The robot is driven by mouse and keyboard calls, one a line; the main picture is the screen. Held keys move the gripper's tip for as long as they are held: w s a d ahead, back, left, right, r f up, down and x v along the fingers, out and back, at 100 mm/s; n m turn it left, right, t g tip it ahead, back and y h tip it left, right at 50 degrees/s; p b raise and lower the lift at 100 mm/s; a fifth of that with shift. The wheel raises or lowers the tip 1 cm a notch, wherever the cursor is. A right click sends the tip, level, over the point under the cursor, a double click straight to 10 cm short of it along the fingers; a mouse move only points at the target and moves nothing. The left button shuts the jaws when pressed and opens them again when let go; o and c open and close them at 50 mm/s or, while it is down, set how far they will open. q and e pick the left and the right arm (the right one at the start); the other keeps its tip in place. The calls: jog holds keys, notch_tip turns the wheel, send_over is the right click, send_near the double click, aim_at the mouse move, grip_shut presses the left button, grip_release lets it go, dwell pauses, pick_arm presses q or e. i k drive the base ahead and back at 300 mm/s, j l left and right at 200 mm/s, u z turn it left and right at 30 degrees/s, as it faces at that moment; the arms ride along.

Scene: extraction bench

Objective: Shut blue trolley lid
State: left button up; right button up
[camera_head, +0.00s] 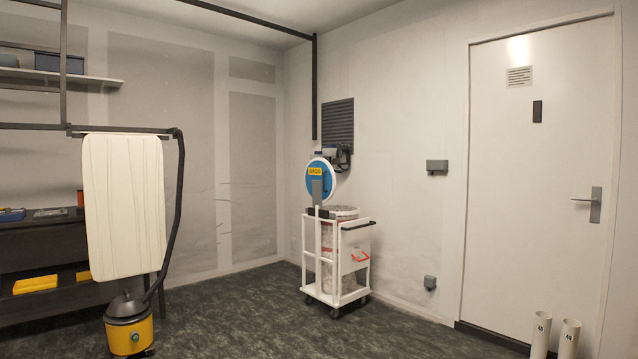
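A white wheeled trolley (335,262) stands against the far wall near the room's corner, right of the picture's middle. Its round blue lid (311,183) with a yellow label stands up on edge above the trolley's top, so the lid is open. A grey upright piece partly covers the lid. A clear bag (328,245) hangs inside the frame under a round rim (343,211). The trolley is well away from me across the floor. Neither of my grippers is in view.
Dark floor (250,315) lies clear before the trolley. At left are a yellow vacuum (128,325), a hanging white panel (124,205), a black hose (176,215) and dark shelving (40,245). At right are a closed door (540,170) and two upright pipes (569,340).

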aim_at(320, 177)
jog(key=i+u, duration=0.25)
jog(key=i, duration=0.35)
jog(key=i+l+u, duration=0.1)
jog(key=i+u, duration=0.15)
jog(key=i, duration=0.4)
jog(key=i+u, duration=0.45)
jog(key=i, duration=0.9)
jog(key=i+l+z, duration=0.15)
jog(key=i+z, duration=0.65)
jog(key=i, duration=0.15)
jog(key=i+j+z, duration=0.2)
jog(key=i+z, duration=0.2)
jog(key=i+l, duration=0.15)
jog(key=i, duration=1.8)
jog(key=l+z, duration=0.05)
